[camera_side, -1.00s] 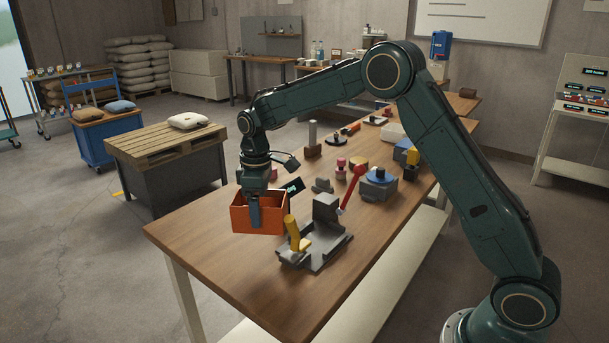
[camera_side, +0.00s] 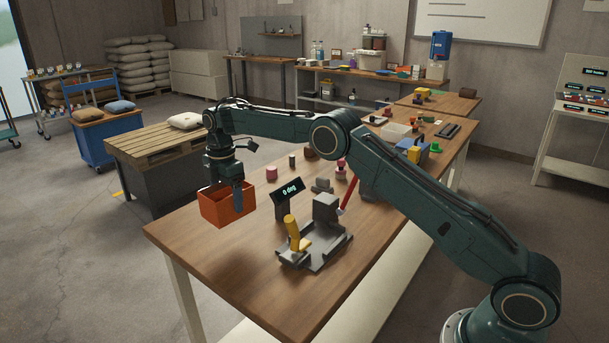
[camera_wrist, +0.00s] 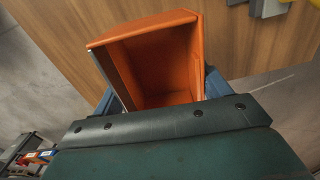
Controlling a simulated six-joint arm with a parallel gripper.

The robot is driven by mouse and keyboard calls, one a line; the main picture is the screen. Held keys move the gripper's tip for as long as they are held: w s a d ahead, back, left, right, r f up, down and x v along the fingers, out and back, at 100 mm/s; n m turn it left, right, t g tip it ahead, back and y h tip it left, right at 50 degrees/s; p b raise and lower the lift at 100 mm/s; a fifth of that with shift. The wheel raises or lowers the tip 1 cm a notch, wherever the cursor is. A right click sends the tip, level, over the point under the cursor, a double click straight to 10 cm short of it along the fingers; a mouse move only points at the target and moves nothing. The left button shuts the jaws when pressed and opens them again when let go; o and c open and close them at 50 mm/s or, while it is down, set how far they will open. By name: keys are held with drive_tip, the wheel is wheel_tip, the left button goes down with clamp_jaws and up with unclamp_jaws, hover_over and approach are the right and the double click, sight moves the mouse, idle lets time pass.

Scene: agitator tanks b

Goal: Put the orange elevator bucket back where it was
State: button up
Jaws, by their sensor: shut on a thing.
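The orange elevator bucket (camera_side: 222,207) is an open-topped box near the far left edge of the wooden table in the side view. My gripper (camera_side: 238,196) is shut on its wall and holds it, slightly tilted, apparently above the tabletop. In the wrist view the bucket (camera_wrist: 155,62) fills the upper middle, with its empty inside facing the camera. Blue fingers (camera_wrist: 214,82) show beside it. The contact between the fingers and the bucket wall is partly hidden by the gripper body.
A grey fixture with a yellow handle (camera_side: 297,236) and a red lever (camera_side: 348,192) stands right of the bucket. A small display reading "0 deg" (camera_side: 288,192) is close by. Several small parts lie farther back. The table's front left (camera_side: 215,250) is clear.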

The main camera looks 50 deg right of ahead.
drive_tip(key=shift+w+n, duration=0.25)
drive_tip(key=shift+n, duration=0.15)
drive_tip(key=shift+f, duration=0.15)
drive_tip(key=shift+f, duration=3.95)
drive_tip(key=shift+f, duration=0.15)
drive_tip(key=o, duration=1.2)
